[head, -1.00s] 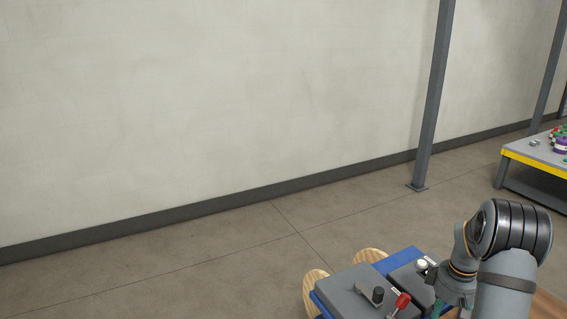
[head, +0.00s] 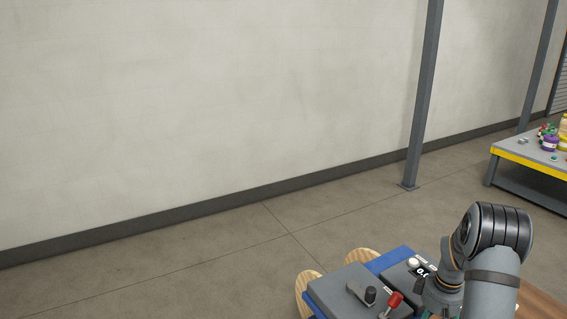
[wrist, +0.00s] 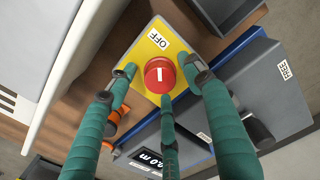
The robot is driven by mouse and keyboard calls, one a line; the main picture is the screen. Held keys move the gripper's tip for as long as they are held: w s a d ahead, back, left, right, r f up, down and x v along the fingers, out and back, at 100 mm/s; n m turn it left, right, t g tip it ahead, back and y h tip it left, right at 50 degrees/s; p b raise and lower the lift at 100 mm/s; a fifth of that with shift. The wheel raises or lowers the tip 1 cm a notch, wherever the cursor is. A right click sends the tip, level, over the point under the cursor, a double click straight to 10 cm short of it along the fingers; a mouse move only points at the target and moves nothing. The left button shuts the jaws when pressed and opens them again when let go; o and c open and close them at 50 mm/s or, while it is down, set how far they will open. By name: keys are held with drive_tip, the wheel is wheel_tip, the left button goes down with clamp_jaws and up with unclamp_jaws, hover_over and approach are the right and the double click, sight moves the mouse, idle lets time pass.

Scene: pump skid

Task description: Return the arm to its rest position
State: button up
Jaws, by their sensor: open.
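My arm (head: 490,265) is bent over the skid at the lower right of the head view. My gripper (wrist: 160,80) has three green fingers, and they are spread open in the wrist view. Between the fingertips is a red knob (wrist: 159,75) with a white bar, on a yellow plate (wrist: 152,48) marked OFF. I see no finger closed on the knob; whether a fingertip touches it I cannot tell. In the head view the gripper is mostly hidden behind the arm and cut off by the lower edge.
Grey boxes on a blue base (head: 393,258) sit beside my arm, with a red-handled lever (head: 394,300) and a black knob (head: 370,294). A digital display (wrist: 147,158) shows in the wrist view. A yellow-edged bench (head: 530,160) stands at right. The floor beyond is clear up to the wall.

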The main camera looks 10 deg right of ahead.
drive_tip(key=m, duration=0.3)
drive_tip(key=shift+r+m, duration=0.15)
drive_tip(key=shift+m, duration=0.25)
drive_tip(key=m, duration=0.4)
drive_tip(key=shift+m+p, duration=0.3)
drive_tip(key=shift+p, duration=0.1)
drive_tip(key=m+p, duration=0.1)
drive_tip(key=m, duration=0.2)
drive_tip(key=shift+m, duration=0.3)
drive_tip(key=m+p, duration=0.2)
drive_tip(key=m, duration=0.2)
drive_tip(key=shift+r, duration=0.1)
drive_tip(key=shift+r+m, duration=0.1)
drive_tip(key=shift+m, duration=0.4)
drive_tip(key=shift+r+b, duration=0.35)
drive_tip(key=shift+r, duration=1.25)
